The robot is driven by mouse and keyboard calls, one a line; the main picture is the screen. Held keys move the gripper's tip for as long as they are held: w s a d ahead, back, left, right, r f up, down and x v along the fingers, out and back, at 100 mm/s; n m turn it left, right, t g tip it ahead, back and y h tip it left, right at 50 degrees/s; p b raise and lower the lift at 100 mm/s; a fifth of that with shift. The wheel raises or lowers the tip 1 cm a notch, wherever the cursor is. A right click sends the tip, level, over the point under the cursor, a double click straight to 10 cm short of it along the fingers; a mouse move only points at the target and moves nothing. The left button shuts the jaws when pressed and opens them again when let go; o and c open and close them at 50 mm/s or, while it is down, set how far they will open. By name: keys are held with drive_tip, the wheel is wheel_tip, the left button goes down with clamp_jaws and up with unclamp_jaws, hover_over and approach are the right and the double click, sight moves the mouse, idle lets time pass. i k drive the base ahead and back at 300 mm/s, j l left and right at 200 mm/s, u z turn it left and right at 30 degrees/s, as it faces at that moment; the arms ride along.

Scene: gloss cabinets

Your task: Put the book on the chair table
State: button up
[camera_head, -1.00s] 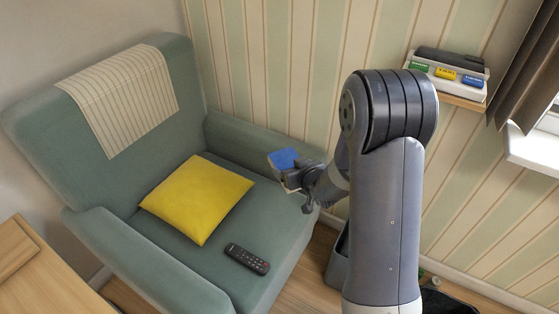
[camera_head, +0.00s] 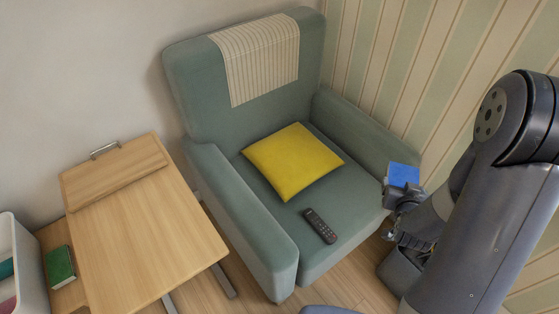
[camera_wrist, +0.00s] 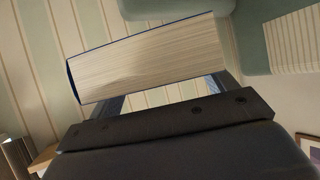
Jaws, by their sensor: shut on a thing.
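A blue book (camera_head: 404,174) is held in my gripper (camera_head: 396,192) beside the right armrest of the armchair in the head view. In the wrist view the book (camera_wrist: 150,58) shows its cream page edges and a thin blue cover edge, and it sits tilted across the jaws. My gripper is shut on it. A wooden side table (camera_head: 140,235) with a raised panel and a metal handle stands left of the armchair (camera_head: 240,205). Its top is bare apart from the panel. The book is well to the right of this table, with the armchair between them.
A yellow cushion (camera_head: 293,162) and a black remote (camera_head: 320,226) lie on the armchair seat. A green book (camera_head: 60,265) lies on a lower surface left of the table, next to a white bin (camera_head: 22,262). Striped wall stands behind the chair's right side.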

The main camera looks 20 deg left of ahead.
sight(133, 215)
drive_tip(key=k+j+u, duration=0.1)
drive_tip(key=k+j, duration=1.05)
drive_tip(key=j, duration=1.1)
drive_tip(key=i+j, duration=0.25)
drive_tip(key=j, duration=0.2)
